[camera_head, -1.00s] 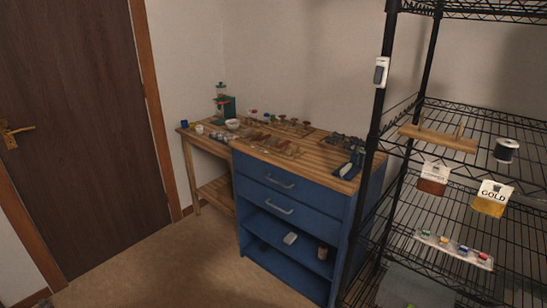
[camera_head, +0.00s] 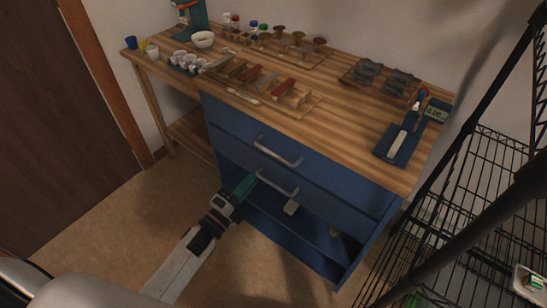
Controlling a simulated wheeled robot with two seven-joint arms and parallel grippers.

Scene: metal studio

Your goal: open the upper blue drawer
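The blue cabinet holds an upper drawer (camera_head: 330,168) with a grey bar handle (camera_head: 278,151), just under the wooden worktop. A lower drawer (camera_head: 325,207) with its own handle (camera_head: 277,182) sits below it. Both drawers look shut. My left gripper (camera_head: 250,182) is low in front of the cabinet, close to the left end of the lower handle and below the upper handle. Its fingers are small and dark here, so I cannot tell whether they are open or touch anything. My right gripper is not in view.
The worktop (camera_head: 350,125) carries a blue scale (camera_head: 400,145), wooden racks with tools (camera_head: 270,90), a white bowl (camera_head: 203,39) and cups. A black wire shelf (camera_head: 480,190) stands close on the right. Open floor (camera_head: 110,215) lies left of the cabinet.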

